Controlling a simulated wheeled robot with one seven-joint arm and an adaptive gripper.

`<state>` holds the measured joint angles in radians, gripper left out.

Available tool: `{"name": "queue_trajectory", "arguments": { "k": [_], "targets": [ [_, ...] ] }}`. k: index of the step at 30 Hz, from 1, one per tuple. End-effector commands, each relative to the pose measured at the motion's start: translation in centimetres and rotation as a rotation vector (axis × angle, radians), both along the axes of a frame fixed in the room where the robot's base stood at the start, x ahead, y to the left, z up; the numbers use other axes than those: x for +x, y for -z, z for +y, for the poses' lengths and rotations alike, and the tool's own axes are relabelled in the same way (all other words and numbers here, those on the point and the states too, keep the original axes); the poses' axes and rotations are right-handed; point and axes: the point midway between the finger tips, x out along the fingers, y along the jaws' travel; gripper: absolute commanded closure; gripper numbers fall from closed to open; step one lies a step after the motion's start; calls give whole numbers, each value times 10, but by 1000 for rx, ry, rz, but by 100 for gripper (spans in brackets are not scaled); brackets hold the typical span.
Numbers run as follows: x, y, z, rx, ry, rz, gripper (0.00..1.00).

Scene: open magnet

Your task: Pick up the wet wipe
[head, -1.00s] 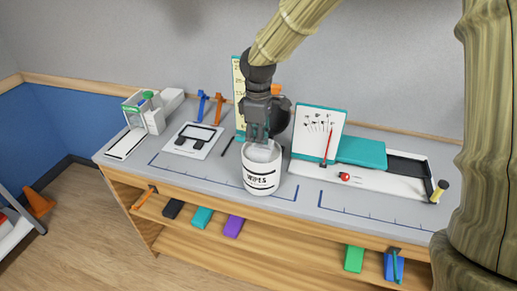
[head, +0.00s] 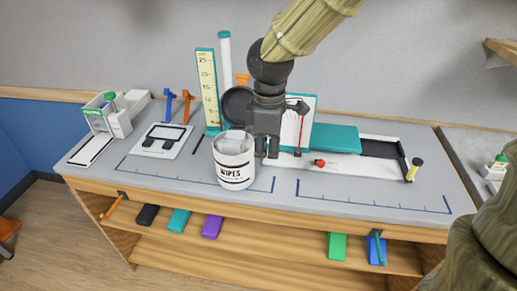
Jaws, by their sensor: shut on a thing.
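The white round canister (head: 234,171) marked "WIPES" stands upright at the front of the table, left of the middle. Pale, crumpled wipe material (head: 236,143) shows in its open top and rises a little above the rim. My gripper (head: 267,154) points down right beside the canister's right rim. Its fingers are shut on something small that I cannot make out. I cannot tell whether this is a wipe or whether the fingers touch the rim.
A measuring board (head: 207,85) and a tall clear tube (head: 225,75) stand behind the canister. A teal block (head: 336,137) and a white track with a red knob (head: 320,163) lie to the right. A white frame plate (head: 161,141) lies left. The table's front strip is mostly clear.

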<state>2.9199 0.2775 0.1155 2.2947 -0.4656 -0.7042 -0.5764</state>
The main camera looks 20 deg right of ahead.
Motion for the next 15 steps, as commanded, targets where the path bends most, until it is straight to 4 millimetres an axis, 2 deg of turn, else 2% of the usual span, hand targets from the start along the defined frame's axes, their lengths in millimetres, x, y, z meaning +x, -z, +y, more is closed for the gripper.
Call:
{"name": "queue_trajectory", "arguments": {
  "k": [6, 14, 15],
  "targets": [
    [-7, 0, -2, 0, 0, 0, 100],
    [-7, -1, -2, 0, 0, 0, 100],
    [-7, -1, -2, 0, 0, 0, 75]
  ]
}}
